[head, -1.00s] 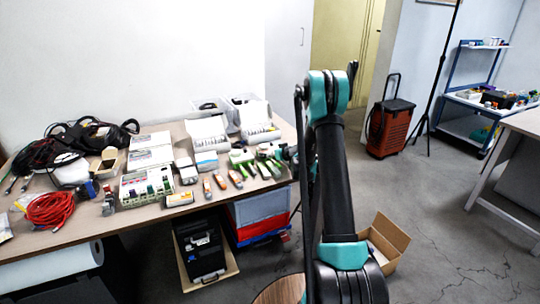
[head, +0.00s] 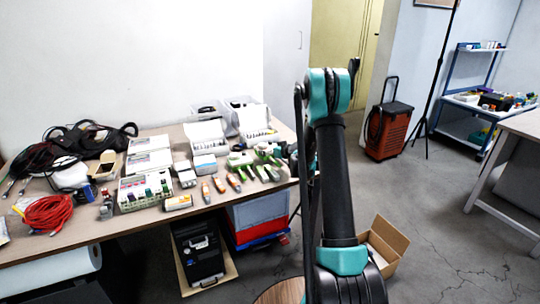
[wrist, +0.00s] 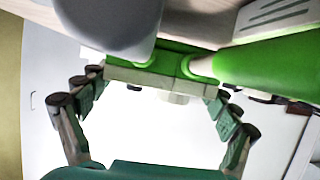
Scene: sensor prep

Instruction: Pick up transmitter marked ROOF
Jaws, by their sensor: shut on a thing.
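In the wrist view my gripper (wrist: 160,98) has its fingers closed against the two ends of a pale, greenish bar-shaped part (wrist: 160,76). A bright green body (wrist: 270,65) adjoins it at the upper right, and a rounded grey shape (wrist: 108,25) covers the upper left. I cannot tell whether these are one object, and no ROOF marking is readable. In the head view several small green devices (head: 262,172) and orange-and-grey devices (head: 219,185) lie near the table's right end. Their labels are too small to read. My arm hides most of my gripper there.
The table (head: 100,225) also holds open white boxes (head: 208,137), a rack of small bottles (head: 145,190), a red cable coil (head: 50,213) and black cables. A cardboard box (head: 385,240) stands on the floor at right. Open floor lies beyond it.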

